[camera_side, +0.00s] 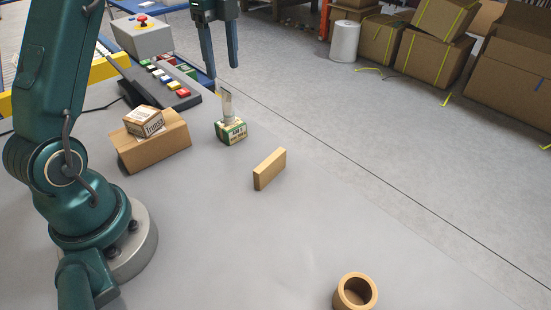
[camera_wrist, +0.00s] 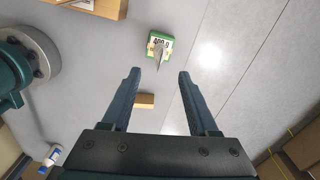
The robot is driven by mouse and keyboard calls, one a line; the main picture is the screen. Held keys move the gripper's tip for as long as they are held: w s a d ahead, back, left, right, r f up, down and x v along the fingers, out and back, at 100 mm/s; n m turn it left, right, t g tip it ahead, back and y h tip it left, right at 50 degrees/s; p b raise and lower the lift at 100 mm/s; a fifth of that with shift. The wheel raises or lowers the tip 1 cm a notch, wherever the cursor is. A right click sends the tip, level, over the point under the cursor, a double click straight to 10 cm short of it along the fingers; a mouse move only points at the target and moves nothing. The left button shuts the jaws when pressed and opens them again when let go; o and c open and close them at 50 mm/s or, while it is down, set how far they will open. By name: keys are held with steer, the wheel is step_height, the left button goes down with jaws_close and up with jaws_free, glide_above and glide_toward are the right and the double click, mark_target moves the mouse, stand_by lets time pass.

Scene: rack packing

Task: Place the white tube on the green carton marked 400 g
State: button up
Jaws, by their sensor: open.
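The white tube (camera_side: 227,105) stands upright on the green carton (camera_side: 232,133), on the grey table. In the wrist view the carton (camera_wrist: 166,38) shows the marking 400 g, and the tube (camera_wrist: 158,58) appears as a narrow grey-white shape over its near edge. My gripper (camera_side: 222,72) is open and above the tube, apart from it. In the wrist view the open fingers (camera_wrist: 158,74) have nothing between them that they touch.
A brown box (camera_side: 160,147) with a small printed box (camera_side: 144,122) on it stands left of the carton. A wooden block (camera_side: 269,169) stands at right, and a round wooden cup (camera_side: 355,292) at front. A button panel (camera_side: 170,82) is behind.

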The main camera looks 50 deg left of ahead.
steer(key=shift+s+d+r, duration=0.1)
steer(key=shift+d+r, duration=0.15)
steer(key=shift+r, duration=0.2)
steer(key=s+d+f+n+t, duration=0.1)
steer(key=s+d+n+t, duration=0.4)
steer(key=s+d+n, duration=0.8)
steer(key=s+n, duration=0.3)
steer(key=shift+d+f+t, duration=0.25)
steer(key=shift+d+t, duration=0.05)
